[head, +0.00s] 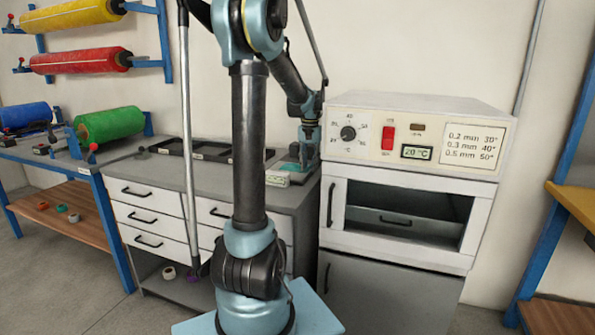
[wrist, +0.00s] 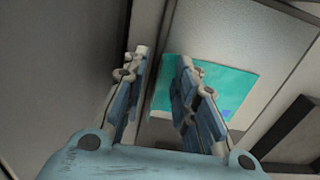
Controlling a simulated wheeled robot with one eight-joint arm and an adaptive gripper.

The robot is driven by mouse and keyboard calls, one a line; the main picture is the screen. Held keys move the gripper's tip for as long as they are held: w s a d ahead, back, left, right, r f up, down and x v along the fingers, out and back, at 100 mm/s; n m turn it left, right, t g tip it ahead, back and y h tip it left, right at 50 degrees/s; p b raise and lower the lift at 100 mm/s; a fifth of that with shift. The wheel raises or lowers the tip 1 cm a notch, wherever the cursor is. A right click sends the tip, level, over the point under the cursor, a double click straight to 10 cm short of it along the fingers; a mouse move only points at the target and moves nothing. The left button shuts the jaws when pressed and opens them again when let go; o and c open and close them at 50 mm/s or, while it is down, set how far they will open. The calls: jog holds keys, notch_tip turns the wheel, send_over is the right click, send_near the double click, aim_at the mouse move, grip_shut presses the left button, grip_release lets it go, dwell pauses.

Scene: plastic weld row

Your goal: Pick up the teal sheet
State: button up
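The teal sheet (wrist: 232,85) lies flat on a pale surface in the wrist view, with a small blue patch near one corner. In the head view only a little of it (head: 287,167) shows on the grey cabinet top, beside the oven. My gripper (wrist: 163,62) is open, its two fingers apart with nothing held between them. The right finger covers part of the sheet, and a strip of teal shows between the fingers. The height of the fingertips above the sheet is hard to tell. In the head view my gripper (head: 308,158) is small and partly hidden.
The white oven (head: 420,115) stands close to the right of my gripper. A black tray (head: 200,150) lies further left. A workbench with green (head: 108,124) and blue rolls (head: 25,115) is at far left.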

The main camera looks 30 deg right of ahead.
grip_shut()
dwell(0.3)
